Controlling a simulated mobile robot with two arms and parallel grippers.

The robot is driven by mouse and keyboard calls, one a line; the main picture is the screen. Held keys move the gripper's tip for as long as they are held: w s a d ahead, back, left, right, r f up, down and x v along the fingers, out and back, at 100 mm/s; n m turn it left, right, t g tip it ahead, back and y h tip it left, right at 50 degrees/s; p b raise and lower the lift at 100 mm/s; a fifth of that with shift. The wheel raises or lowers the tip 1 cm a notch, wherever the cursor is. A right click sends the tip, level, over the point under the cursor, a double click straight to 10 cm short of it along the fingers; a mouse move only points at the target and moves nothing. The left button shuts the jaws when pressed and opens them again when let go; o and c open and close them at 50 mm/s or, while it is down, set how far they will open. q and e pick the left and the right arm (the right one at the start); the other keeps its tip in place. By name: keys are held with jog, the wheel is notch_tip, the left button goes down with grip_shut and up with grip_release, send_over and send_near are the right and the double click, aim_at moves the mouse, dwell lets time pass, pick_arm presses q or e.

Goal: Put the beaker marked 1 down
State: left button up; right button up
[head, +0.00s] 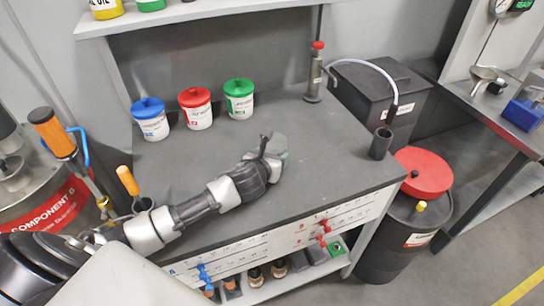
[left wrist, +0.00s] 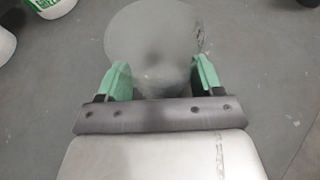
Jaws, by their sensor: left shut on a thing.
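My left gripper (head: 268,152) is over the dark bench top, right of the middle. In the left wrist view, its two green fingertips (left wrist: 160,80) are on either side of a grey, round beaker (left wrist: 152,32) and shut on it. A small dark mark shows at the beaker's right edge, but I cannot read it. In the head view the beaker is largely hidden by the gripper. I cannot tell whether its base touches the bench. My right gripper is not in view.
Blue (head: 150,122), red (head: 196,112) and green (head: 239,102) lidded tubs stand at the back of the bench (head: 330,140). A dark cup (head: 380,145) stands at the right edge, and a pump bottle (head: 314,80) at the back. Bench space right of the gripper is clear.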

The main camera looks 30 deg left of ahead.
pick_arm(q)
jog(key=o, duration=0.9)
jog(key=shift+f, duration=0.1)
jog(key=shift+o, duration=0.2)
jog(key=v, duration=1.2)
jog(key=shift+r, duration=0.25)
